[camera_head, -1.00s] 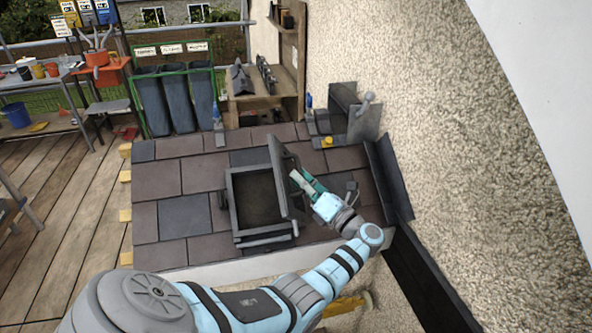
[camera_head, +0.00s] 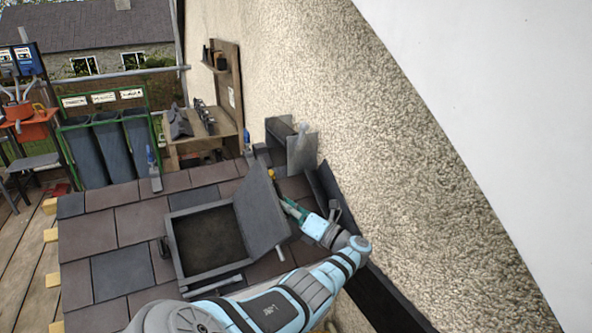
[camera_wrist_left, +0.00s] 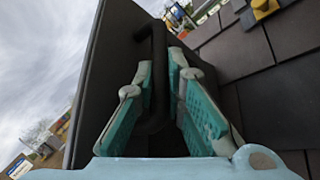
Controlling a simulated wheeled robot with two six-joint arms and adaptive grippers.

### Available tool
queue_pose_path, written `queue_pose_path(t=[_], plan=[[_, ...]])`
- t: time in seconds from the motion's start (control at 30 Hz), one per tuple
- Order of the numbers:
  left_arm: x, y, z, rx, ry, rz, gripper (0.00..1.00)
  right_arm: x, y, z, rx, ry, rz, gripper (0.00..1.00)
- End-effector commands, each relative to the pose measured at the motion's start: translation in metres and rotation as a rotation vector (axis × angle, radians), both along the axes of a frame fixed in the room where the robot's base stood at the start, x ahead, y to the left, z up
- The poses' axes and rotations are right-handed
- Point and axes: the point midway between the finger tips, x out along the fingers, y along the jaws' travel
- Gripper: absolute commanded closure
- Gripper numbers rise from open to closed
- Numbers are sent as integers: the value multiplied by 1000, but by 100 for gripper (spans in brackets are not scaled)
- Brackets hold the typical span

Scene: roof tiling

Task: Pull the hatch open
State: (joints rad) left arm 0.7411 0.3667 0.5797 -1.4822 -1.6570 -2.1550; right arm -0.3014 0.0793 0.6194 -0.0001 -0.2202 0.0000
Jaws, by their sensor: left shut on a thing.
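The hatch is a dark square frame (camera_head: 172,248) set in the tiled roof, with a dark opening inside. Its grey lid (camera_head: 259,215) stands raised on the right side of the frame, leaning right. My left gripper (camera_head: 287,205) is on the lid's outer side, its fingers partly hidden behind the lid. In the left wrist view, the teal fingers (camera_wrist_left: 160,72) are shut around the dark bar handle (camera_wrist_left: 158,40) on the lid's dark outer face (camera_wrist_left: 115,75). My right gripper is not in view.
A rough plastered wall (camera_head: 370,130) rises close to the right of my left arm. Dark upright flashing pieces (camera_head: 301,153) stand beyond the lid. A blue-handled tool (camera_head: 154,170) lies at the roof's far edge. Dark bins (camera_head: 112,148) and a wooden bench (camera_head: 205,145) stand behind.

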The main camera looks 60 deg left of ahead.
Motion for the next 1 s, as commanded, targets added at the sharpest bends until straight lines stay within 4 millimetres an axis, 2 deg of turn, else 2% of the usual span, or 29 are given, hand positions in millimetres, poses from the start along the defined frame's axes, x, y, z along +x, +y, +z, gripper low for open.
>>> queue_pose_path(t=[0.43,0.47,0.57,0.87,1.0], plan=[[-1,2,-1,-2,1,5,100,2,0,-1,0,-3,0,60],[-1,2,-1,-2,1,5,86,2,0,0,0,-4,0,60],[-1,2,-1,-1,1,4,70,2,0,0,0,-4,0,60],[0,1,-1,-1,0,4,68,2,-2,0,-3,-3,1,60],[0,2,9,3,-4,3,68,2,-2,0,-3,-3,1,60]])
